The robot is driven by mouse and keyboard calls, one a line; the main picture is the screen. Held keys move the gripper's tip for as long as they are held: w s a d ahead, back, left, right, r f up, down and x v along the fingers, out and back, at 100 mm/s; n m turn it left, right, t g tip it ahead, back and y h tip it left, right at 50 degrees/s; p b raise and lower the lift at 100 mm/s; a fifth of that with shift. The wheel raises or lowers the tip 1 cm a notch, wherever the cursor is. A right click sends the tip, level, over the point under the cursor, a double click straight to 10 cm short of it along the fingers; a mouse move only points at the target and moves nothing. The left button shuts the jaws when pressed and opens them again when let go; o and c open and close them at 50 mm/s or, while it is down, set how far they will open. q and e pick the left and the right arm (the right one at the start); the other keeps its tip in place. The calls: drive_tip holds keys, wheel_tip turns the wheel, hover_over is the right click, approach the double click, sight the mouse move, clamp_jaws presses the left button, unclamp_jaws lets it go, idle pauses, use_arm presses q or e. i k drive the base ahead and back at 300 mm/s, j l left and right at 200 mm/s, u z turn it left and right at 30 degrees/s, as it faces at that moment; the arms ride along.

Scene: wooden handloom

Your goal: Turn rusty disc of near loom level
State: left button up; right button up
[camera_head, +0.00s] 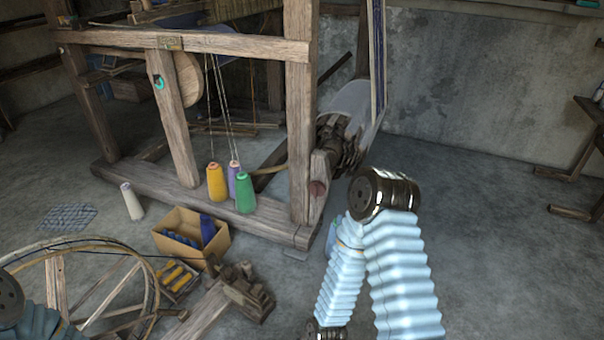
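The near loom is a wooden frame with a thick upright post (301,120) at its right front corner. A small reddish-brown rusty disc (318,188) sits on the wooden piece beside the foot of this post, facing roughly toward me. Its exact tilt is too small to tell. My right arm, in a pale blue ribbed sleeve, is bent just right of the disc, with a dark metal joint close by. Its gripper does not show. Only a joint and sleeve of my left arm show at the lower left corner; that gripper is out of view.
Yellow, purple and green thread cones (216,182) stand on the loom's base beam. A cardboard box (190,235), a wooden spinning wheel (100,285) and a wooden block (240,290) crowd the floor at front left. The floor at right is clear up to a wooden bench (585,150).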

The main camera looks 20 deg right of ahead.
sight(316, 187)
drive_tip(key=i+l+z, duration=0.2)
drive_tip(key=i+z, duration=0.6)
drive_tip(key=z, duration=1.15)
